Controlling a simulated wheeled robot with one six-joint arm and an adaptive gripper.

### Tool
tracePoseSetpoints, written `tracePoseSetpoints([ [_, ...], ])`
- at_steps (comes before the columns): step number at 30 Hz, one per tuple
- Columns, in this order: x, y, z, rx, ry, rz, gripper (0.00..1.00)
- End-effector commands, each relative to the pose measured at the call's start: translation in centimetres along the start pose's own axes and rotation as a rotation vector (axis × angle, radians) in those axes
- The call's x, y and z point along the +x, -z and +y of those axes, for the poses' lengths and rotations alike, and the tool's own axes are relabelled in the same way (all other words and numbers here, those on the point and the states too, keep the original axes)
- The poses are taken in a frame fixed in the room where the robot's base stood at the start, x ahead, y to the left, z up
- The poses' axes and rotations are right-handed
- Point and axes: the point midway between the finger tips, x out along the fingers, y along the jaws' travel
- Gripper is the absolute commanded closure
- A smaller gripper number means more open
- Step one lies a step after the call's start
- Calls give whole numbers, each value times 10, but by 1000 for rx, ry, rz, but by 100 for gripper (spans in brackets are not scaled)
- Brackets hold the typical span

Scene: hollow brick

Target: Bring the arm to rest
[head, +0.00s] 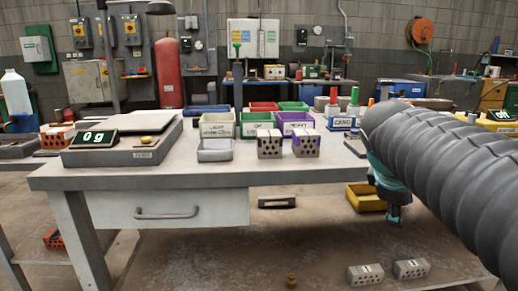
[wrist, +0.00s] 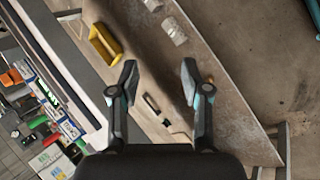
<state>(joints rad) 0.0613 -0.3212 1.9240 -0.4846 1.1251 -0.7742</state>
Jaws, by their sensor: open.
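My gripper (wrist: 157,82) is open and empty in the wrist view, with its two dark fingers apart and nothing between them but the lower shelf beyond. In the head view my gripper (head: 394,212) hangs at the right, in front of the table's front edge and partly hidden by my grey ribbed arm. The grey table (head: 250,172) has a drawer with a handle. Two hollow bricks, one (head: 270,143) beside the other (head: 306,143), stand on it near the front, clear of my gripper.
A scale (head: 122,157) reading 0 g sits on the table's left. Labelled bins, including a white one (head: 216,131), stand at the back. Below are a yellow bin (head: 366,198) and two grey bricks (head: 366,274) on the lower shelf.

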Motion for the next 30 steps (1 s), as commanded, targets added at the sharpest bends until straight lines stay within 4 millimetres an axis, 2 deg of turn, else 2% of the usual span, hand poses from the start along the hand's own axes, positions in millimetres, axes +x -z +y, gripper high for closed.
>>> tracePoseSetpoints([
  [1, -1, -1, -28, 89, 29, 46, 53],
  [6, 2, -1, -116, 428, 159, 174, 53],
  [9, 6, -1, -162, 614, 244, 222, 53],
  [13, 11, -2, -206, 801, 335, 255, 53],
  [16, 14, -2, -225, 887, 379, 264, 53],
  [19, 15, -2, -233, 927, 399, 267, 53],
  [30, 15, -2, -234, 933, 402, 266, 53],
])
